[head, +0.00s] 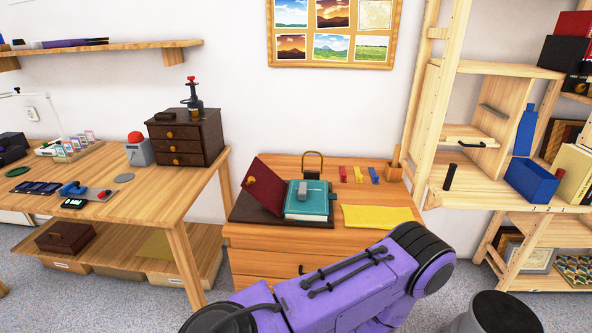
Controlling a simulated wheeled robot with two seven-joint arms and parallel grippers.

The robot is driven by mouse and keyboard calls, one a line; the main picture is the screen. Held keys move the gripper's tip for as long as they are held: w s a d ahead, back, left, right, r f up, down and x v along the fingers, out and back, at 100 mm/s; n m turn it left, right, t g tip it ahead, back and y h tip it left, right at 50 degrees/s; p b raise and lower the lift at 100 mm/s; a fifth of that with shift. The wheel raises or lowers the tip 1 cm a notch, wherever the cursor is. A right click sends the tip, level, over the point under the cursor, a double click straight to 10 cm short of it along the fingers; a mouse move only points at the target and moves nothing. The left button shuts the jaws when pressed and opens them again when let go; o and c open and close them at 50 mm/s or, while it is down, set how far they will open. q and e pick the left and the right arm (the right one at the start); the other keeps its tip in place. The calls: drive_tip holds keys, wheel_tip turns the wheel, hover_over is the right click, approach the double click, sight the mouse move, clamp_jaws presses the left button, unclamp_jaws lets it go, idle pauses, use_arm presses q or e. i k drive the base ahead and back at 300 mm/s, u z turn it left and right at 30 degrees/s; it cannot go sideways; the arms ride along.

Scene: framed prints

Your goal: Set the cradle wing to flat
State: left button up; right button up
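A book cradle with a dark brown base (243,210) sits on top of a low wooden cabinet in the head view. A dark red panel (264,188), which looks like the cradle wing, stands tilted up on its left side, not flat. My purple arm crosses the foreground in front of the cabinet. Neither of my grippers shows in the frame.
A yellow cloth (378,216) lies right of the cradle. Small red, yellow and blue pieces (359,174) and a brass-coloured arch (312,160) are behind it. A workbench (140,195) stands left, wooden shelves (500,110) right. Bare cabinet top shows around the cloth.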

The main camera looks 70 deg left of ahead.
sight(260, 181)
drive_tip(key=i, duration=1.8)
drive_tip(key=u, duration=4.5)
drive_tip(key=k, duration=0.2)
drive_tip(key=z, duration=1.2)
drive_tip(key=i, duration=0.7)
